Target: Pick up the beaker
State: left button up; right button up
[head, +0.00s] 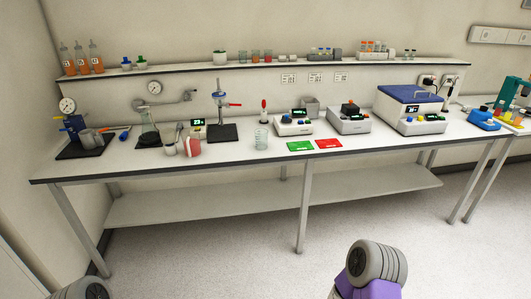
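A clear, empty-looking glass beaker (261,139) stands upright on the white bench, near its front edge and left of the green card. Smaller beakers with coloured contents, one of them a reddish beaker (268,56), stand on the wall shelf. Parts of my arms show at the bottom left corner and bottom right of centre, well in front of the bench. Neither gripper's fingers can be seen, and nothing of mine touches the beaker.
The bench (240,155) has bare surface around the beaker. A green card (300,146) and red card (328,144) lie to its right. A burette stand (222,132), red-and-white cup (193,146) and flask (149,138) stand left. A hotplate (293,126) and centrifuge (412,108) are right.

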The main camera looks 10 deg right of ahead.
aim_at(261, 134)
jog(key=u, duration=0.6)
jog(key=i, duration=0.5)
jog(key=u, duration=0.55)
jog(key=i, duration=0.8)
jog(key=z, duration=0.25)
